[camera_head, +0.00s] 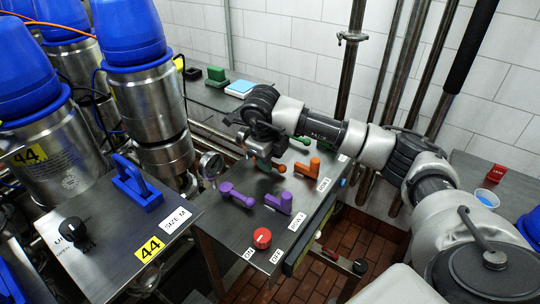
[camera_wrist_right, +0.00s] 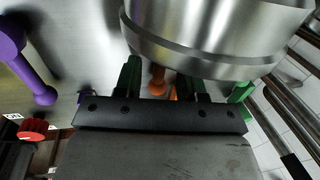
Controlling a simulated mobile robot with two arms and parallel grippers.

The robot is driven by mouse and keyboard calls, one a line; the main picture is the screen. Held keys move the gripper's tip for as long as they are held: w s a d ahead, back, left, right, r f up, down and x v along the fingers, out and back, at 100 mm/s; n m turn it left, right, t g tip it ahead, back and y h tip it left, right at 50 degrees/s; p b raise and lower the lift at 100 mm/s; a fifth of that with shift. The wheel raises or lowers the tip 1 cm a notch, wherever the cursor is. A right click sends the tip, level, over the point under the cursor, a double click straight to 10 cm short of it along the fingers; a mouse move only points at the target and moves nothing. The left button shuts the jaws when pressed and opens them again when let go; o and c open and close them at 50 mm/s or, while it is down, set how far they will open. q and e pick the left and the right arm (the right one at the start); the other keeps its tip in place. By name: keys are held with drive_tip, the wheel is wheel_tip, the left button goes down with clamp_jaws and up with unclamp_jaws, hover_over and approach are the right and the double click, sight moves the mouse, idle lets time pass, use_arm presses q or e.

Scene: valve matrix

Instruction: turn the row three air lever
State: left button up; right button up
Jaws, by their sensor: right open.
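A grey panel (camera_head: 222,233) carries rows of coloured levers. Two purple levers (camera_head: 240,197) stand in the nearer row, and one purple lever (camera_wrist_right: 25,60) shows at left in the wrist view. Behind them is an orange lever (camera_head: 313,166), with another small orange end (camera_head: 281,168) beside my right gripper (camera_head: 262,158). That gripper points down over the panel's back left, partly hidden by its wrist. In the wrist view its two fingers (camera_wrist_right: 160,84) are apart, with part of an orange lever (camera_wrist_right: 157,78) showing between them. I see no contact. My left gripper is out of view.
A red knob (camera_head: 262,238) sits at the panel's front by ON and OFF labels. A round gauge (camera_head: 211,164) stands at its left edge. A blue handle (camera_head: 136,184) is on the left plate. Green levers (camera_head: 300,139) are at the back. Steel canisters with blue tops crowd the left.

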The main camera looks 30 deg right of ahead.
drive_tip(key=shift+f, duration=0.3)
clamp_jaws()
drive_tip(key=shift+d, duration=0.15)
